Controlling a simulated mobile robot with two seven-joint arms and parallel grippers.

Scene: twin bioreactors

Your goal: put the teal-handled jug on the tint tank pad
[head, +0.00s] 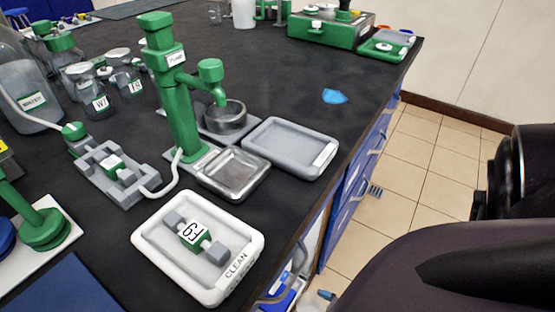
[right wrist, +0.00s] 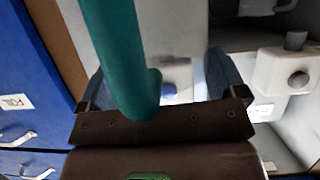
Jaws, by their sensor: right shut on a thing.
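In the right wrist view my right gripper (right wrist: 158,82) is shut on a thick teal handle (right wrist: 112,45), which runs up out of the top of the picture. The rest of the jug cannot be told apart clearly there; a pale grey surface lies just right of the handle. In the head view my right arm fills the lower right, but its gripper and the jug are out of frame. My left gripper is not in view. No pad marked as the tint tank's can be made out.
The black bench holds a green pump stand (head: 178,95), a grey tray (head: 262,136), a metal pan (head: 234,190) and a white CLEAN tray (head: 160,274). Bottles (head: 25,95) crowd the left. Blue drawers (right wrist: 35,60) and a white fixture (right wrist: 275,75) flank the right gripper.

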